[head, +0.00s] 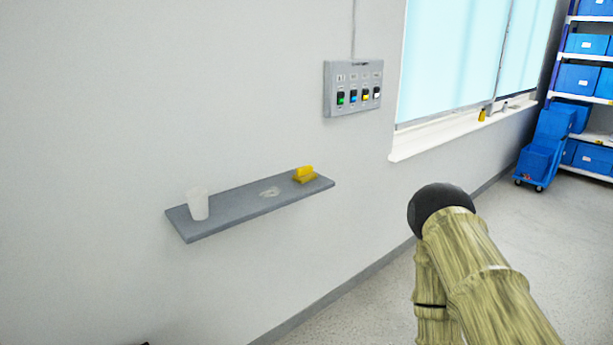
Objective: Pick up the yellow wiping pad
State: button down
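The yellow wiping pad (305,174) lies near the right end of a grey wall shelf (233,213). It has a raised block on a flatter base. Part of my arm shows at the lower right, apart from the shelf and the pad. My gripper cannot be made out in the head view, and nothing touches the pad.
A whitish cup (198,205) stands at the shelf's left end. A pale smear (270,192) lies between cup and pad. A switch panel (352,88) is on the wall above, right of the pad. A window sill (440,137) juts out further right. Blue bins stand far right.

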aim_at(305, 174)
jog(key=k, duration=0.25)
jog(key=z, duration=0.75)
jog(key=i, duration=0.8)
jog(key=u, duration=0.75)
jog(key=i, duration=0.7)
jog(key=u, duration=0.6)
